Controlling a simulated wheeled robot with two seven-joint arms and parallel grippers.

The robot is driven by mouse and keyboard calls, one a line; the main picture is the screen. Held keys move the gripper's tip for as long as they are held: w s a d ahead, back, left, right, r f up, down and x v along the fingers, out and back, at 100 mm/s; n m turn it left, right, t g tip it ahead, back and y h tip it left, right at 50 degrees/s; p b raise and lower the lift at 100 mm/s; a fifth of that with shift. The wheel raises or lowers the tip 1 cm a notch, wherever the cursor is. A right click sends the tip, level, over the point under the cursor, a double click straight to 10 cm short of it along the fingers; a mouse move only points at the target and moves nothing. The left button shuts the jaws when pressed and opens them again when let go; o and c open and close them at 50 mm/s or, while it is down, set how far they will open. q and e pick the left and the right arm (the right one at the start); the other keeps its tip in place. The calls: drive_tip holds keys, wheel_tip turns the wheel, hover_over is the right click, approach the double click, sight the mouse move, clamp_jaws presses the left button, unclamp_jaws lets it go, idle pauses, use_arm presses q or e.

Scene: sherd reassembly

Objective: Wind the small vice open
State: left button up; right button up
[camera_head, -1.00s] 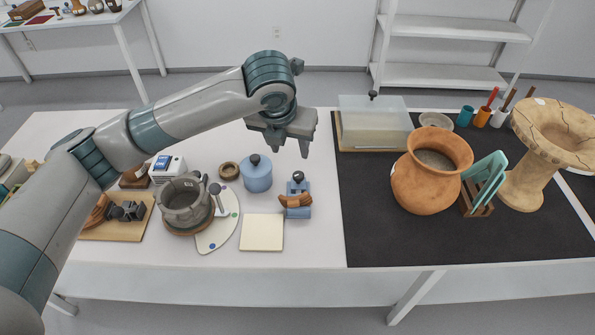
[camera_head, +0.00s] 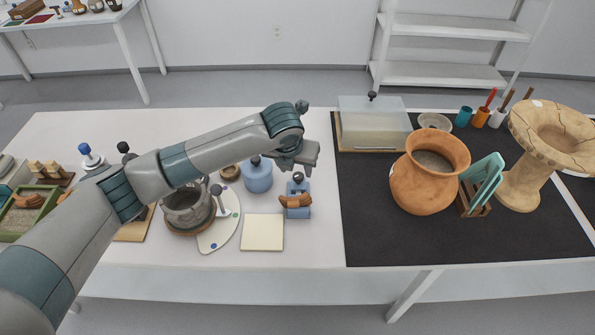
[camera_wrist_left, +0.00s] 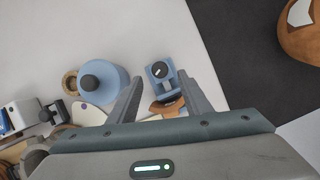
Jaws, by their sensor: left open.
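I cannot tell how far the fingertips are from the knob. My right gripper is not in view.
A blue lidded jar (camera_head: 257,178) stands close left of the vice. A cream square pad (camera_head: 262,232) lies in front, beside a white palette (camera_head: 219,236) and a grey pot (camera_head: 187,208). Right of the vice is a dark mat (camera_head: 365,220) with a clay jar (camera_head: 428,182).

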sight(298, 175)
use_arm(q)
drive_tip(key=shift+x, duration=2.5)
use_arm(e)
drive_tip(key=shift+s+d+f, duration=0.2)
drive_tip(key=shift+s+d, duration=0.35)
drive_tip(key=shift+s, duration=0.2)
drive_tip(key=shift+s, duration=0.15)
use_arm(q)
drive_tip(key=c, duration=1.1)
drive_tip(key=shift+o, duration=0.2)
drive_tip(key=shift+p, duration=0.3)
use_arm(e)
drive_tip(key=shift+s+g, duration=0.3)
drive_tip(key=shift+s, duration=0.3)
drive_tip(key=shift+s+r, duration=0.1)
